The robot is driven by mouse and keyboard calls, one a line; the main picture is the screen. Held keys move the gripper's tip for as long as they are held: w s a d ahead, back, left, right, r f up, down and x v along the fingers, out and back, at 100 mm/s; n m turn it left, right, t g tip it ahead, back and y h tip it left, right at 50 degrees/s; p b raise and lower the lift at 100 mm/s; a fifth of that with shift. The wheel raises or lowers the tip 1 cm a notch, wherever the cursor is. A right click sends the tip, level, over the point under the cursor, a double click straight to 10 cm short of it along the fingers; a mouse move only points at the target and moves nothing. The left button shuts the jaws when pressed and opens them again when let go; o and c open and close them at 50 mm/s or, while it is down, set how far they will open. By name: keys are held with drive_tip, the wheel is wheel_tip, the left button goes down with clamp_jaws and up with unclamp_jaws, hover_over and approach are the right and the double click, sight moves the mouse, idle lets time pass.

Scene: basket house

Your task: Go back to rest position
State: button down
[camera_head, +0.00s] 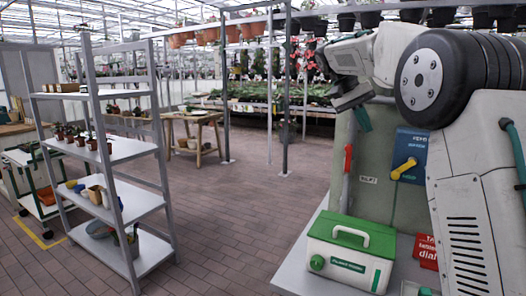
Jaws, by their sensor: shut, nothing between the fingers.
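My gripper (359,112) is at the upper right, at the end of my white and grey arm. It is shut with nothing held. It hangs in the air pointing down, beside the top of a grey-green panel (388,125). The arm is folded, with its large dark round joint close to the camera. The fingers are small in the picture and partly dark.
A wooden table (192,120) stands farther back. The brick floor (235,220) between is clear.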

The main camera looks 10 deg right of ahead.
drive_tip(key=s+a+f+n+t+y, duration=0.1)
drive_tip(key=s+a+f, duration=0.4)
drive_tip(key=s, duration=0.8)
drive_tip(key=s+a+f+n+t+y, duration=0.2)
drive_tip(key=s+a+f+n, duration=0.2)
drive_tip(key=s, duration=0.9)
drive_tip(key=s+a+f+n+t+y, duration=0.1)
drive_tip(key=s+a+f, duration=0.5)
drive_tip(key=s, duration=0.8)
wheel_tip(320, 180, down, 2)
drive_tip(key=shift+f+n+y, duration=0.25)
drive_tip(key=shift+n+y, duration=0.35)
drive_tip(key=shift+n, duration=0.1)
drive_tip(key=shift+s+a, duration=0.2)
